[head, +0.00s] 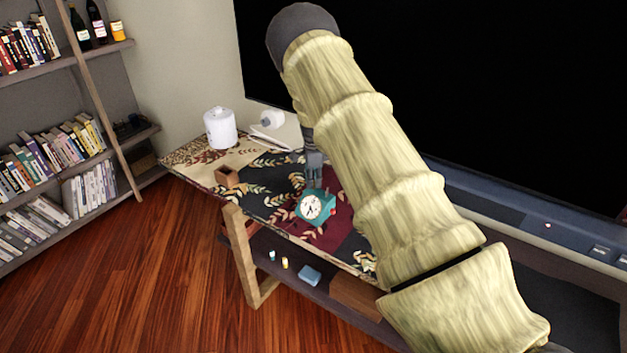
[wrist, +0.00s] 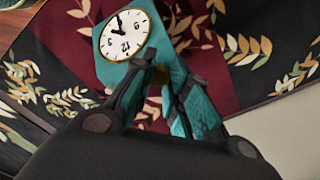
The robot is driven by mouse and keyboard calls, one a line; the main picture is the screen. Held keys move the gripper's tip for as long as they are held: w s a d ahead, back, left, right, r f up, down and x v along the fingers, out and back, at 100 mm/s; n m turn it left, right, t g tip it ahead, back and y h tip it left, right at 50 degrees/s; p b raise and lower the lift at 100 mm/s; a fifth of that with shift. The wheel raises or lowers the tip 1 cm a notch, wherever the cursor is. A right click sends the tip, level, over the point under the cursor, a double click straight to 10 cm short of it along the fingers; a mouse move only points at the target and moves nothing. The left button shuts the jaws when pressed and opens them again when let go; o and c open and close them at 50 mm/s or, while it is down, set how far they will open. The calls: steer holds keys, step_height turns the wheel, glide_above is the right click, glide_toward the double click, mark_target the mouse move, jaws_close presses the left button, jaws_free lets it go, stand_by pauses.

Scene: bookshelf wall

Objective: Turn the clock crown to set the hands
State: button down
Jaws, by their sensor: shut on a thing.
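The teal clock (head: 313,206) with a round white face stands on the patterned table cloth, below my arm. A small red knob (head: 331,209) shows at its right side in the head view; I cannot tell whether it is the crown. My gripper (head: 313,181) reaches down to the clock's top from behind. The dial and dark hands are visible there. I cannot make out a crown in the wrist view; the fingers hide part of the body.
A large black screen (head: 500,80) rises behind. A bookshelf (head: 60,110) stands left. Small items, including a blue box (head: 309,275), lie on the lower shelf.

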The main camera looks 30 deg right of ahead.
mark_target(314, 181)
stand_by(0.5)
steer(key=c, duration=1.3)
jaws_free()
steer(key=shift+c, duration=0.2)
step_height(314, 181, up, 12)
